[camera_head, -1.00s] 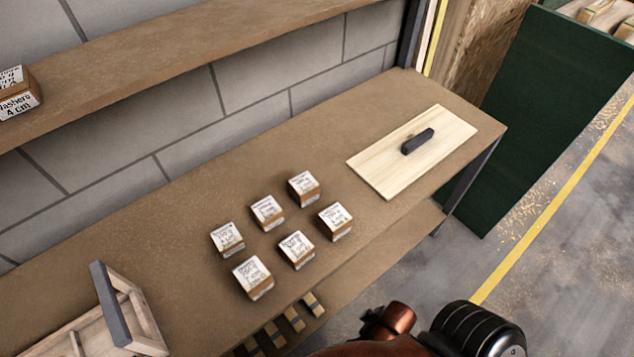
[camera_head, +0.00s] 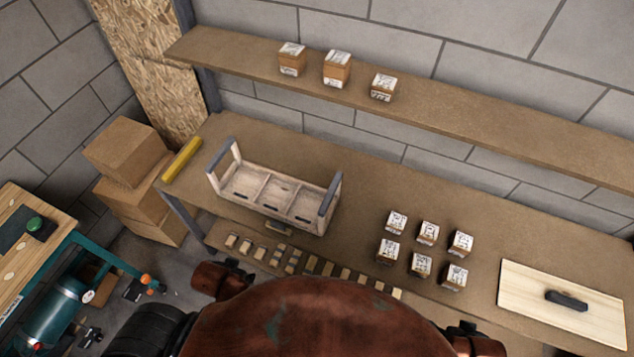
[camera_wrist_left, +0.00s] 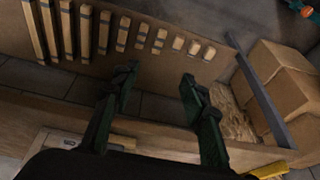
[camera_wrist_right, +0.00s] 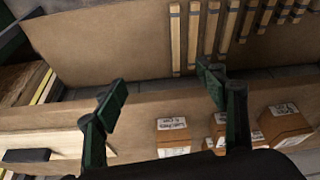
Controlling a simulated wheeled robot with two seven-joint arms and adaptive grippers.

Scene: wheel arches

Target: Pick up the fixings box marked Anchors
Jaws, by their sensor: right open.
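Several small fixings boxes with white labelled tops stand in two rows on the workbench (camera_head: 360,205) in the head view, one of them at the front left (camera_head: 388,252). Three more boxes stand on the upper shelf: left (camera_head: 292,60), middle (camera_head: 337,70) and right (camera_head: 383,88). The labels are too small to read, so I cannot tell which box is marked Anchors. My right gripper (camera_wrist_right: 162,84) is open and empty, with several boxes (camera_wrist_right: 173,138) beyond its fingers in the right wrist view. My left gripper (camera_wrist_left: 158,82) is open and empty near the bench's front edge.
A wooden tray with compartments (camera_head: 268,190) stands left of the boxes. A pale board with a dark handle (camera_head: 530,290) lies to their right. Wooden strips (camera_head: 330,270) lie on a lower shelf. Cardboard boxes (camera_head: 125,150) are stacked at the left.

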